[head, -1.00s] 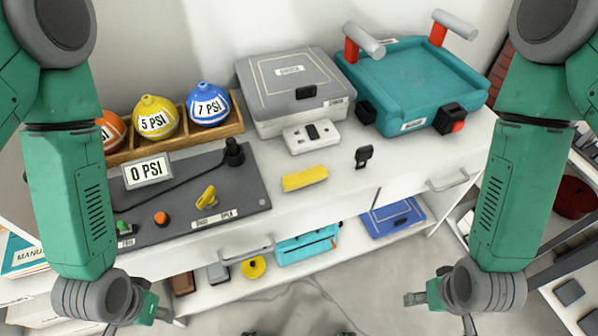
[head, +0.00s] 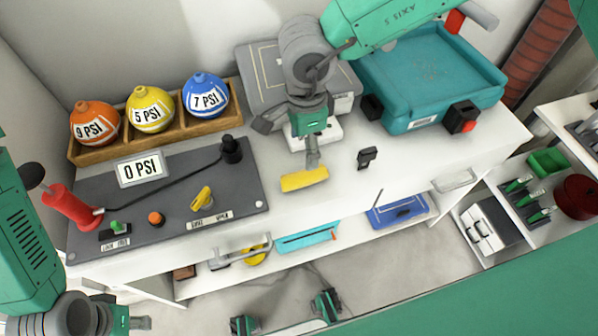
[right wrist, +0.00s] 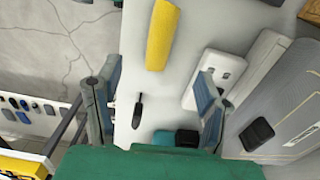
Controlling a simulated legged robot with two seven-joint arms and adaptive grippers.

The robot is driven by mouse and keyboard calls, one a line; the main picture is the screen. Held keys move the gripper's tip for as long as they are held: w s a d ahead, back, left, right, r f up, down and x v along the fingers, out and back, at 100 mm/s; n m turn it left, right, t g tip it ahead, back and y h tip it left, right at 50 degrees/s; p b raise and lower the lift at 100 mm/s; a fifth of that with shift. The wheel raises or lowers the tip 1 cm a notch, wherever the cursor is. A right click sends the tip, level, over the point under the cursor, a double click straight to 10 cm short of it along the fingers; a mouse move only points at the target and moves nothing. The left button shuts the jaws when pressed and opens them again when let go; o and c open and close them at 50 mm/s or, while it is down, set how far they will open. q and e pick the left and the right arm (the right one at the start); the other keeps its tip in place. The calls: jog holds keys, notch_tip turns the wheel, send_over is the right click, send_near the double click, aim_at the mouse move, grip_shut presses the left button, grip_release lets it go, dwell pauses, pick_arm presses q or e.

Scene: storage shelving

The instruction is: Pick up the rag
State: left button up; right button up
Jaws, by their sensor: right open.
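The rag appears to be the yellow rolled cloth (head: 304,179) lying near the front edge of the white counter. It also shows in the right wrist view (right wrist: 162,36), beyond the fingertips and between their lines. My right gripper (head: 308,148) is open and empty, pointing down over the counter just behind the rag. Its two spread fingers show in the right wrist view (right wrist: 152,95), with nothing between them touching. My left gripper (head: 128,320) is low at the left edge, away from the rag; its fingers are too small and cut off to judge.
A white switch box (head: 325,130) and a grey case (head: 262,75) stand behind the rag. A teal tray box (head: 430,75) is at the right, a small black clip (head: 367,157) nearer. A grey panel (head: 150,215) with a red-handled lever (head: 70,205) is at left.

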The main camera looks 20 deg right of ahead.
aim_at(304, 172)
jog(key=f, duration=0.7)
jog(key=f+b, duration=0.1)
jog(key=f, duration=0.3)
jog(key=shift+w+d+f, duration=0.1)
jog(key=shift+w+f, duration=0.15)
jog(key=c, duration=1.3)
